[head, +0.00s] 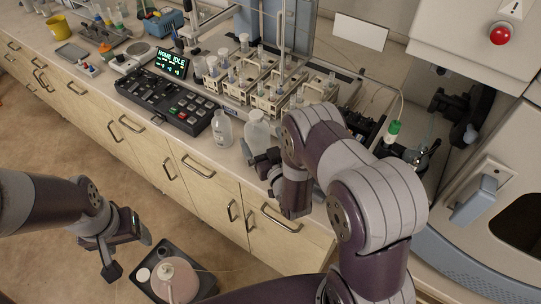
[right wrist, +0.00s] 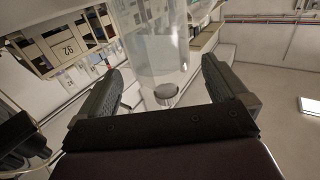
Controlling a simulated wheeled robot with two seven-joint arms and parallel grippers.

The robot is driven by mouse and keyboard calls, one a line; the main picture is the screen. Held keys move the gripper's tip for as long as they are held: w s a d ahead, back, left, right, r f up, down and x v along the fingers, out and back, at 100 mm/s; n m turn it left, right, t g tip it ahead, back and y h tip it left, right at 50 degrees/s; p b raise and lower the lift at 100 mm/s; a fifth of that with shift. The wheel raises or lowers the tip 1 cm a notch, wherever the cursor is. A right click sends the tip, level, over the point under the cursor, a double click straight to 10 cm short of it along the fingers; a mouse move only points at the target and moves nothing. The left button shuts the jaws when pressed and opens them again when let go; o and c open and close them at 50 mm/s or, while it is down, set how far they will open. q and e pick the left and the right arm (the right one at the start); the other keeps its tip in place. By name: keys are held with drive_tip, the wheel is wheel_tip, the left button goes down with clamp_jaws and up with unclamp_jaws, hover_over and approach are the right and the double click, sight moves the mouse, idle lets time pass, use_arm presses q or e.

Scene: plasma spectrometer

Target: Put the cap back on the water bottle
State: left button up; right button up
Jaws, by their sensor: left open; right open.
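Two clear bottles stand near the bench's front edge: a smaller labelled bottle (head: 222,130) and a wider, pale bottle (head: 257,131) to its right. I cannot tell for sure which is the water bottle. My right gripper (head: 262,164) is open, just in front of the wider bottle and low beside it. In the right wrist view a clear bottle (right wrist: 150,40) shows beyond and between the open fingers (right wrist: 165,95), with a small grey round piece (right wrist: 165,91) at its near end; whether this is the cap is unclear. My left gripper (head: 122,248) is open and empty, off the bench.
A control box (head: 170,100) and a lit display (head: 171,63) stand left of the bottles. Racks of vials (head: 265,85) stand behind. A dark floor tray (head: 205,285) holds a pinkish container (head: 176,283). A green-capped tube (head: 392,132) is right of my arm.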

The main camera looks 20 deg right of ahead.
drive_tip(key=s+b, duration=0.1)
drive_tip(key=s, duration=0.6)
drive_tip(key=shift+s+d, duration=0.3)
drive_tip(key=shift+s, duration=0.05)
drive_tip(key=w+g, duration=0.2)
drive_tip(key=w, duration=0.1)
drive_tip(key=shift+f+g, duration=0.1)
drive_tip(key=shift+g, duration=0.3)
drive_tip(key=shift+w+d+g+h, duration=0.15)
drive_tip(key=shift+w+g+h, duration=0.15)
drive_tip(key=shift+g, duration=0.7)
drive_tip(key=s+r+g, duration=0.3)
drive_tip(key=s+g, duration=0.3)
drive_tip(key=s, duration=0.3)
drive_tip(key=s+r+g, duration=0.2)
drive_tip(key=s+g, duration=0.3)
drive_tip(key=s, duration=0.3)
drive_tip(key=shift+s+d+r+m+g+h, duration=0.3)
drive_tip(key=shift+s+d+r+g, duration=0.1)
drive_tip(key=shift+d, duration=0.05)
